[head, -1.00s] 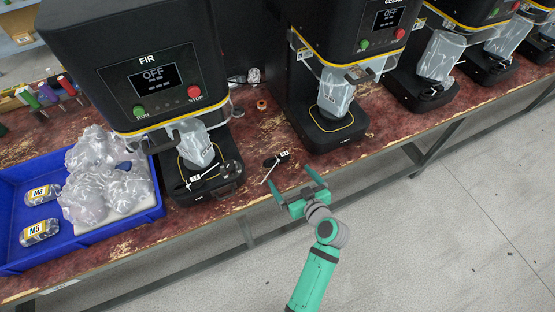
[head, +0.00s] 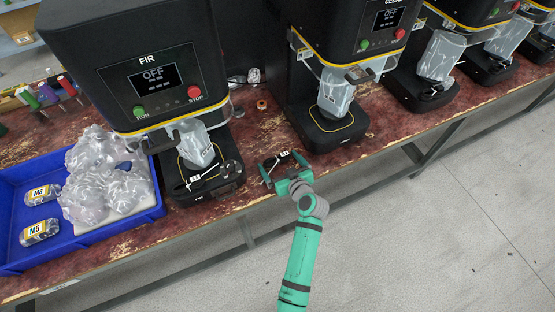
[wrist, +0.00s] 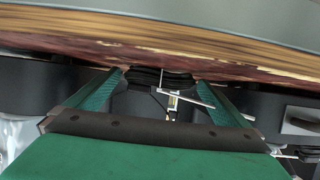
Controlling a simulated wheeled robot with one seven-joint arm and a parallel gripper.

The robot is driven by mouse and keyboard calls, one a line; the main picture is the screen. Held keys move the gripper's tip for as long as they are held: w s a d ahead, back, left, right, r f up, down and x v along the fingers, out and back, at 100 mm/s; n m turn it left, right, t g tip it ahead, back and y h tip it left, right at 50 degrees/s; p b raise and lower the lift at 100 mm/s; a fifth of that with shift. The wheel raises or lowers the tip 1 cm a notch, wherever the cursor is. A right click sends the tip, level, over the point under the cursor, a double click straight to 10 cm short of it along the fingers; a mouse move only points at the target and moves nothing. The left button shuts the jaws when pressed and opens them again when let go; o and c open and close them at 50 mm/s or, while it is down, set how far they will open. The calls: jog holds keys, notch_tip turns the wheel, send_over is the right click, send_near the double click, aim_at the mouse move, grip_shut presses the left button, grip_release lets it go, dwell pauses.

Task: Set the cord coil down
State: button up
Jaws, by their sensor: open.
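The cord coil (head: 278,160) is a small black bundle with a white tag and a pale tie. It lies on the red-brown bench top near the front edge, between the FIR machine and the machine to its right. My gripper (head: 279,161) is open, with one finger on each side of the coil. In the wrist view, the black coil (wrist: 165,78) shows between the tips of my gripper (wrist: 156,77), with its pale tie and tag below. I cannot tell whether the fingers touch it.
The FIR machine (head: 152,85), showing OFF, has another tagged black bundle on its base (head: 215,185). A blue tray (head: 90,236) with bagged goods and two labelled packs is at left. An orange roll (head: 261,105) lies farther back. The bench edge (head: 240,208) drops to grey floor.

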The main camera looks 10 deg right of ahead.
jog(key=c, duration=1.1)
jog(key=shift+c, duration=0.5)
jog(key=shift+r, duration=0.1)
